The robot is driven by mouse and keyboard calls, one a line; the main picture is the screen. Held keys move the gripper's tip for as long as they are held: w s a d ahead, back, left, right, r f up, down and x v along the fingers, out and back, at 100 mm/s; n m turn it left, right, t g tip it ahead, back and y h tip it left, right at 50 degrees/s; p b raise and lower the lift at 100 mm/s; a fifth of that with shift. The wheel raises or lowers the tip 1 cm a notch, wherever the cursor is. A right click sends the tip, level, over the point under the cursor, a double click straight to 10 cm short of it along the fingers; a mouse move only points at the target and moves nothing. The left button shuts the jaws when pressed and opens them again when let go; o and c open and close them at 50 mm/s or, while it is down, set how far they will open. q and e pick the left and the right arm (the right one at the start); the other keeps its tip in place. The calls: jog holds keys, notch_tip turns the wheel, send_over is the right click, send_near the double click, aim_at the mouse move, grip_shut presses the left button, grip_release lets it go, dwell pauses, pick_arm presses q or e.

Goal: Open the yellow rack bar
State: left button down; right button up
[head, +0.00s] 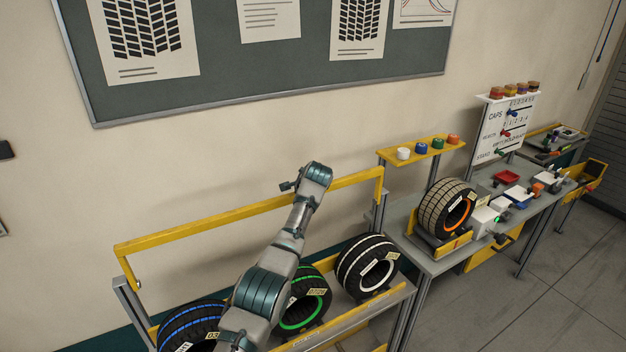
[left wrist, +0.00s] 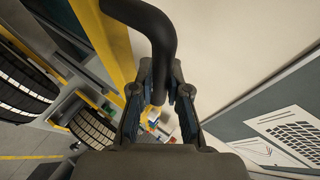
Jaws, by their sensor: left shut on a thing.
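The yellow rack bar (head: 220,218) spans the top of the tyre rack in the head view, standing above the tyres on its end arms. In the left wrist view part of the yellow bar (left wrist: 118,45) runs beside a bent black handle (left wrist: 160,35). My left gripper (left wrist: 160,97) is shut on this handle, with the handle's end between its fingers. In the head view my left arm reaches up across the rack to the bar. My right gripper is in neither view.
Tyres with blue (head: 190,318), green (head: 305,302) and white (head: 368,264) stripes sit in the rack below the bar. A workbench with an orange-rimmed tyre (head: 446,207) stands to the right. The wall with a poster board (head: 220,90) is close behind.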

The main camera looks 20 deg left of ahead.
pick_arm(q)
jog(key=shift+f, duration=0.2)
jog(key=c, duration=1.2)
grip_release()
jog(key=shift+s+d, duration=0.1)
jog(key=shift+d, duration=0.05)
jog(key=shift+o, duration=0.3)
jog(key=shift+r, duration=0.1)
jog(key=v, duration=1.1)
jog(key=shift+s+d, duration=0.25)
jog(key=shift+s, duration=0.05)
jog(key=shift+r, duration=0.15)
